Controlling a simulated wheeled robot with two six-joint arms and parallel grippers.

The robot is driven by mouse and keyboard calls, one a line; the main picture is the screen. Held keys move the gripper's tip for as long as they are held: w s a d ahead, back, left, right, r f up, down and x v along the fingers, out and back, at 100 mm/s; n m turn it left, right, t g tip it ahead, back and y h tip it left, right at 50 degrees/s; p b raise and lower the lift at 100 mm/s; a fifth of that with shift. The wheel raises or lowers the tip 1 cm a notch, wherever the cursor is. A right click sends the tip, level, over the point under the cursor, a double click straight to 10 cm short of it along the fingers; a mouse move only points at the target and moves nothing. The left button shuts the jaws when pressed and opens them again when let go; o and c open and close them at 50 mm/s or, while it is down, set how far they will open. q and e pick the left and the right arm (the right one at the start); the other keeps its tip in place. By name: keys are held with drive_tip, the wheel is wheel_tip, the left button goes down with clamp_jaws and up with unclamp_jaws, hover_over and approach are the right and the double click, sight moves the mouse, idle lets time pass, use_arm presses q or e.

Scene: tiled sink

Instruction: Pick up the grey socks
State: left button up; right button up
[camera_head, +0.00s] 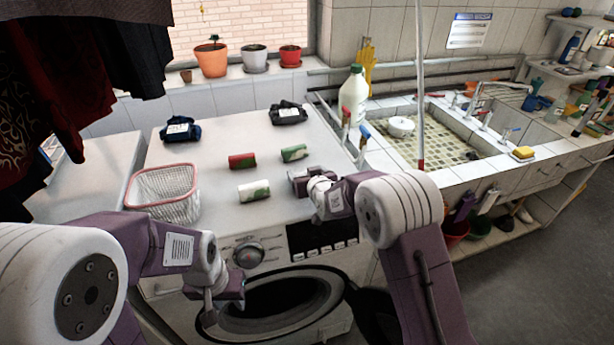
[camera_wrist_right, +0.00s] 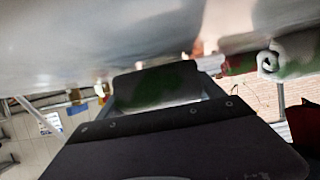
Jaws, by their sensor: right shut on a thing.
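My right gripper (camera_head: 302,181) is low over the front right of the white washing machine top (camera_head: 215,205). The wrist view is dim and close, so the bundle's outline is unclear. My left gripper (camera_head: 226,294) hangs in front of the machine, near its round door, away from the socks. Its finger gap is not clear.
Other rolls lie on top: red (camera_head: 242,160), green (camera_head: 294,153) and white-green (camera_head: 253,191). Behind are a dark blue bundle (camera_head: 181,129) and a black bundle (camera_head: 289,114). A wire basket (camera_head: 163,192) stands at left. A bottle (camera_head: 353,96) and tiled sink are right.

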drive_tip(key=r, duration=0.4)
drive_tip(key=shift+d+r, duration=0.1)
drive_tip(key=shift+d, duration=0.15)
drive_tip(key=d, duration=0.1)
drive_tip(key=d+r, duration=0.1)
drive_tip(key=d+r+b, duration=0.1)
drive_tip(key=shift+s+d, duration=0.35)
drive_tip(key=shift+s, duration=0.05)
drive_tip(key=s+d+r+p, duration=0.1)
drive_tip(key=d+r+p, duration=0.1)
drive_tip(key=d+r, duration=0.2)
drive_tip(key=shift+s+d+r, duration=0.25)
drive_tip(key=shift+d, duration=1.4)
